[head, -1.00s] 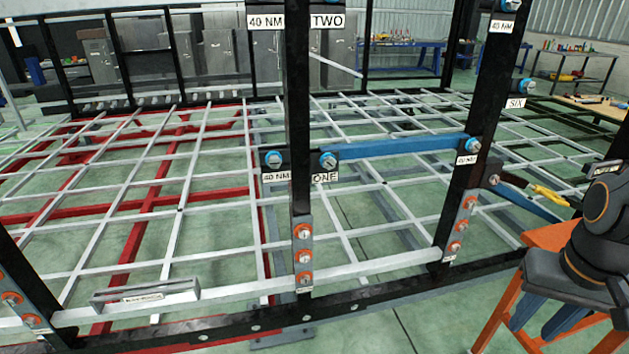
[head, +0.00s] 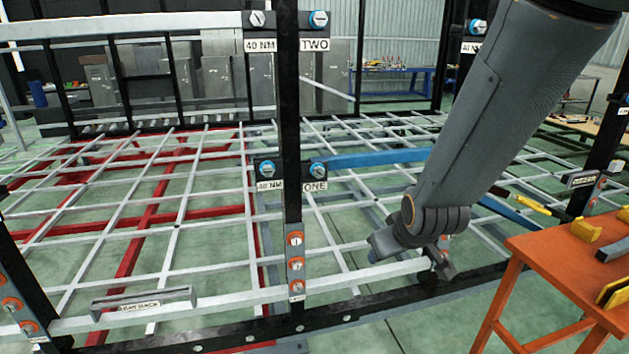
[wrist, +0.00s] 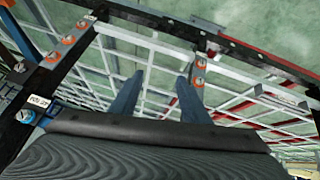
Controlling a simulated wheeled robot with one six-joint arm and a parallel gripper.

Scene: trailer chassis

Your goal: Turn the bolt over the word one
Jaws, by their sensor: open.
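The blue-ringed bolt (head: 318,170) sits just above the ONE label (head: 315,187) on the black middle post (head: 291,110). A second blue bolt (head: 267,168) sits left of it, above a 40 NM label (head: 269,186). My gripper (head: 380,246) is right of and below the ONE bolt, apart from it; its fingers are hard to make out there. In the wrist view, my gripper (wrist: 156,85) shows two blue fingers spread apart with nothing between them. I cannot make out the ONE bolt in the wrist view.
A blue bar (head: 375,159) runs right from beside the ONE bolt. Orange bolts (head: 295,239) line the lower post. The TWO bolt (head: 318,19) is above. An orange table (head: 560,265) with yellow-handled tools stands at right. A black lower beam (head: 350,305) crosses the front.

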